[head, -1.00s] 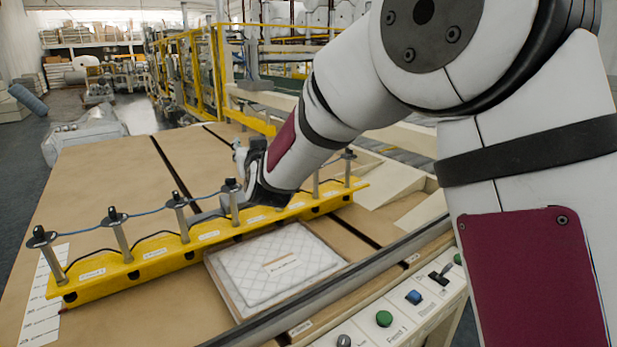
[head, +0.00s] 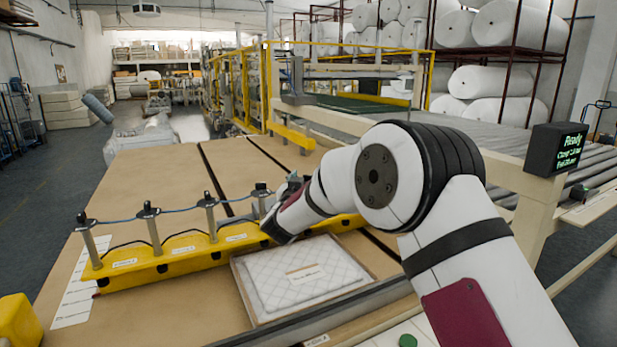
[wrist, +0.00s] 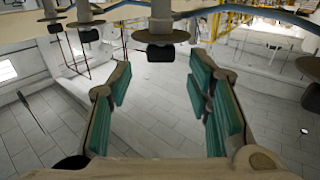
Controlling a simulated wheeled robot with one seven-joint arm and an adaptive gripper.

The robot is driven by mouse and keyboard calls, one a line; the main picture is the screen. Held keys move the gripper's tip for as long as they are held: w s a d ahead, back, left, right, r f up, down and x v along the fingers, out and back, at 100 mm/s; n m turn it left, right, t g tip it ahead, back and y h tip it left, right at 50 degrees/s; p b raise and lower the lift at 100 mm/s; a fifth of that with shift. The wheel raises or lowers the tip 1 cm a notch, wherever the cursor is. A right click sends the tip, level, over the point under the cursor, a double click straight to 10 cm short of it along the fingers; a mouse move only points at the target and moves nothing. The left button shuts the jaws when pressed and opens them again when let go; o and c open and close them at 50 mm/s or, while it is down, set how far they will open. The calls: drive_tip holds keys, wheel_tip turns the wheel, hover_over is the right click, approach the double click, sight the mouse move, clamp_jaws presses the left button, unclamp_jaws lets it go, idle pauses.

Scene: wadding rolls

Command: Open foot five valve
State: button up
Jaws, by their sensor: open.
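A yellow bar (head: 165,262) carries a row of metal posts with black valve tops, linked by a thin blue line. Several tops show left of my arm, including the leftmost valve (head: 82,219) and the valve nearest my gripper (head: 261,190); my arm hides the right end of the row. My gripper (head: 292,180) is just right of that nearest valve. In the wrist view my gripper (wrist: 160,85) is open and empty, with green pads apart. A black valve (wrist: 160,51) under a round disc lies ahead, centred between the fingers. Foot labels are too small to read.
A framed quilted panel (head: 295,272) lies on the brown table (head: 160,165) in front of the bar. A metal rail (head: 310,318) runs along the near edge. A black display (head: 556,149) reading "Ready" stands right. Other valves (wrist: 88,34) flank the centred one.

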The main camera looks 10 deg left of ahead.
drive_tip(key=shift+w, duration=2.35)
drive_tip(key=shift+d, duration=0.1)
clamp_jaws()
